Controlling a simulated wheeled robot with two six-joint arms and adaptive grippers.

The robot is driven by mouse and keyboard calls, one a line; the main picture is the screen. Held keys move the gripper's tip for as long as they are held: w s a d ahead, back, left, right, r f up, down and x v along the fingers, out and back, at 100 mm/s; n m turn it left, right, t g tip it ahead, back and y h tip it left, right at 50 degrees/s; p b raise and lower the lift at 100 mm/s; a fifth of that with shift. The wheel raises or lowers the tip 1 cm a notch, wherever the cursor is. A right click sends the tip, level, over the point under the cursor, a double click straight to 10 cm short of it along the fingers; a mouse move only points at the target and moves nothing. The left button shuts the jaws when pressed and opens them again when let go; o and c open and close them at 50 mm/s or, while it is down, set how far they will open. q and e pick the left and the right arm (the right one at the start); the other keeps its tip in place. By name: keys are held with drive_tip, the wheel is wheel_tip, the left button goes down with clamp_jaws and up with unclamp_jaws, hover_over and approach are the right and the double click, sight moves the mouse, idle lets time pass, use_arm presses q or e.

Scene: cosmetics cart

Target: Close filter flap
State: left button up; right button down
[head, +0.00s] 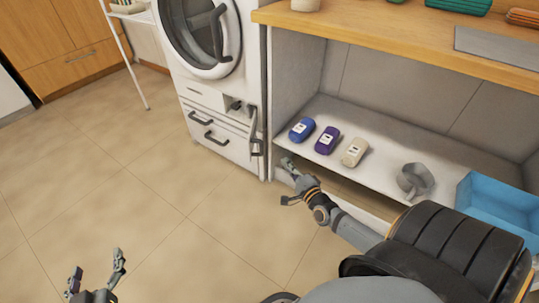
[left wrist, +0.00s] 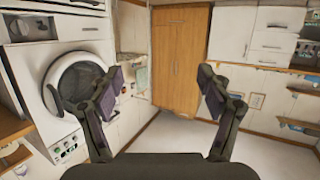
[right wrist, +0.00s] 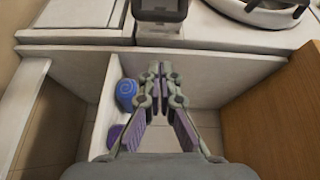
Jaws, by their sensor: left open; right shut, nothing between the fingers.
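The filter flap (head: 254,130) appears as a narrow pale panel with a dark handle at the washer's lower right. It stands open, out from the front, beside the recess with dark filter parts (head: 236,106). My right gripper (head: 288,166) is right of and slightly below the flap, in front of the shelf unit, apart from it. In the right wrist view its fingers (right wrist: 163,72) are together and empty. My left gripper (head: 97,268) is open and empty over the floor at the lower left. Its spread fingers also show in the left wrist view (left wrist: 160,90).
The washer (head: 180,95) has its round door above and drawer handles below. A shelf (head: 385,165) right of it holds a blue bottle (head: 302,130), a purple bottle (head: 327,140), a beige bottle (head: 354,151) and a blue crate (head: 500,210). The floor left of my right gripper is clear.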

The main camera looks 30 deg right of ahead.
use_arm(q)
wheel_tip(320, 180, up, 21)
drive_tip(key=m+t+b, duration=0.1)
drive_tip(key=t+b, duration=0.1)
drive_tip(key=t, duration=0.8)
drive_tip(key=shift+s+r+h, duration=0.2)
drive_tip(key=shift+h, duration=0.2)
use_arm(e)
drive_tip(key=w+a, duration=0.2)
drive_tip(key=w, duration=0.6)
drive_tip(key=shift+w+f, duration=0.15)
drive_tip(key=shift+w, duration=0.1)
